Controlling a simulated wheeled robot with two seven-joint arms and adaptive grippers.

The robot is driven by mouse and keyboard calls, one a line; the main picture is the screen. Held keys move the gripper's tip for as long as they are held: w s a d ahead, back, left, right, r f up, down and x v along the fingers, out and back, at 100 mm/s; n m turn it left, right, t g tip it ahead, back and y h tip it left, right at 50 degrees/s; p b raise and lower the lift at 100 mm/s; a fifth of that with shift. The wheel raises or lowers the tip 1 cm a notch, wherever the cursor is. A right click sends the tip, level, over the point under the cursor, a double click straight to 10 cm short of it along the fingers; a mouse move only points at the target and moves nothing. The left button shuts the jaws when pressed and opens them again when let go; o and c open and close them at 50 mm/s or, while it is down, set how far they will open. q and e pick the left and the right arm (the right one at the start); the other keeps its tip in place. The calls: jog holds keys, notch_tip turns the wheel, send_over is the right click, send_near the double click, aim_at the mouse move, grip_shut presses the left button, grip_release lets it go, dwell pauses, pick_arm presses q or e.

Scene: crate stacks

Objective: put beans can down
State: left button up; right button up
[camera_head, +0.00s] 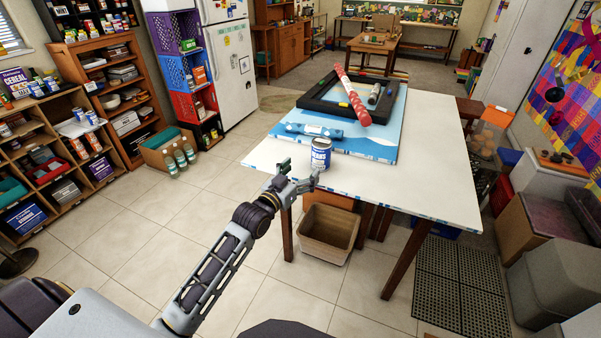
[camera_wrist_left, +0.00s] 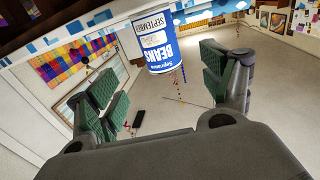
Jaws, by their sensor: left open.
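The beans can (camera_head: 320,153), white and blue with a dark top, stands upright on the white table (camera_head: 430,170) near its front edge. My left gripper (camera_head: 299,174) is open at that edge, just in front of the can. In the left wrist view the can (camera_wrist_left: 160,45) shows in line with the gap between the green-padded fingers (camera_wrist_left: 158,80), beyond their tips. No finger visibly touches it. My right gripper is out of view.
Behind the can lie a blue wrapped item (camera_head: 312,131), a blue-and-white board (camera_head: 375,147) and a black frame (camera_head: 318,101) with a red roll (camera_head: 352,96) across it. The table's right side is clear. A tan bin (camera_head: 328,232) stands below the front edge.

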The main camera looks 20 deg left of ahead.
pick_arm(q)
jog(key=shift+o, duration=0.4)
jog(key=shift+f, duration=0.15)
jog(key=r, duration=0.1)
jog(key=r+b, duration=0.1)
jog(key=r, duration=0.1)
jog(key=shift+s+a+r, duration=0.2)
jog(key=shift+s+r, duration=0.15)
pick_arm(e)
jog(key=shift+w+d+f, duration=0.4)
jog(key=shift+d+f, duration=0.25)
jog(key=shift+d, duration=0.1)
pick_arm(q)
jog(key=shift+w, duration=0.15)
